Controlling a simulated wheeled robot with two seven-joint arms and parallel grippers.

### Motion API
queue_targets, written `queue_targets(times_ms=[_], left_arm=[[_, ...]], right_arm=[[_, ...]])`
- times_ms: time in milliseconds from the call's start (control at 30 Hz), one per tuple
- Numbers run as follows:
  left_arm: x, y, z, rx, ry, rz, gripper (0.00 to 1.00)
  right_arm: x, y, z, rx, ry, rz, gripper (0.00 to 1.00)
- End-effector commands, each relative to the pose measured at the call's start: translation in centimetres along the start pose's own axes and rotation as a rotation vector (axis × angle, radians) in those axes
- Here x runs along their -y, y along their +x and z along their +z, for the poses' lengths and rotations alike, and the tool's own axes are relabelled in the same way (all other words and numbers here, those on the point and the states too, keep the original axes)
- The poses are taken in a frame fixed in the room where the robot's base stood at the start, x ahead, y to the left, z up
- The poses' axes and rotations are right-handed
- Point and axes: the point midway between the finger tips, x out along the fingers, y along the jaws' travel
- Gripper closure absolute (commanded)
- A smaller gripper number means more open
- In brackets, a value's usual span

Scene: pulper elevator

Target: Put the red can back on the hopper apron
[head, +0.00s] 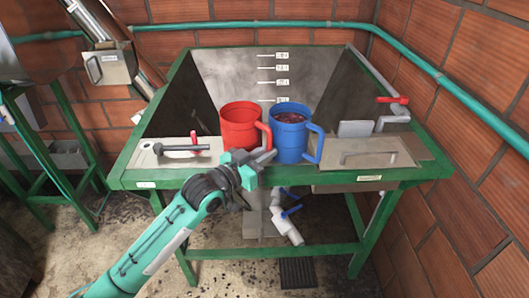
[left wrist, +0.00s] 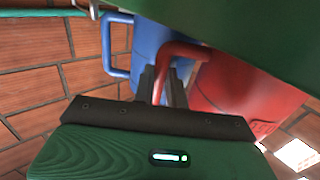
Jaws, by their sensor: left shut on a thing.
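The red can (head: 238,128) is upright at the front of the hopper, its handle to the right. My left gripper (head: 262,157) is shut on that handle, and the left wrist view shows the red handle (left wrist: 180,50) between the fingers (left wrist: 163,88). The red can body (left wrist: 235,85) is beside the fingers there. I cannot tell whether its base touches the hopper apron (head: 180,154). The blue can (head: 288,138), holding dark red contents, stands close to the right; it also shows in the left wrist view (left wrist: 148,40). My right gripper is out of view.
A black-handled lever (head: 185,148) and a red tap handle (head: 194,138) are left of the cans. A plate with a grey handle (head: 368,156) and a red-handled valve (head: 392,100) are at the right. The green frame rail (head: 330,187) runs along the front.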

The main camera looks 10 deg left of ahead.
Motion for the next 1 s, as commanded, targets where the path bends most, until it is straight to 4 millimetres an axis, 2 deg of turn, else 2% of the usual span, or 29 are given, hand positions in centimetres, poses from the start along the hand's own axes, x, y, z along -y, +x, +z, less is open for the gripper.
queue_targets(times_ms=[167, 200, 300, 667, 867, 1000], left_arm=[[0.0, 0.0, 0.2, -0.001, 0.000, 0.000, 1.00], [0.0, 0.0, 0.3, 0.000, 0.000, 0.000, 0.85], [0.0, 0.0, 0.2, 0.000, 0.000, 0.000, 0.65], [0.0, 0.0, -0.2, -0.001, 0.000, 0.000, 0.65], [0.0, -3.1, 0.3, 0.001, 0.002, 0.000, 0.65], [0.0, -6.3, 0.4, 0.002, 0.003, 0.001, 0.65]], right_arm=[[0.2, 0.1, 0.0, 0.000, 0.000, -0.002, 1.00], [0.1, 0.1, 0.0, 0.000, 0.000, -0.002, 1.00], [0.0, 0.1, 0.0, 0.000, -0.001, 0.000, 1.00], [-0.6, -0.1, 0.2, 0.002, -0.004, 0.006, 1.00], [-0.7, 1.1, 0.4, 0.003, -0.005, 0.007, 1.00], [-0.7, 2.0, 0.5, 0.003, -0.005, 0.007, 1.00]])
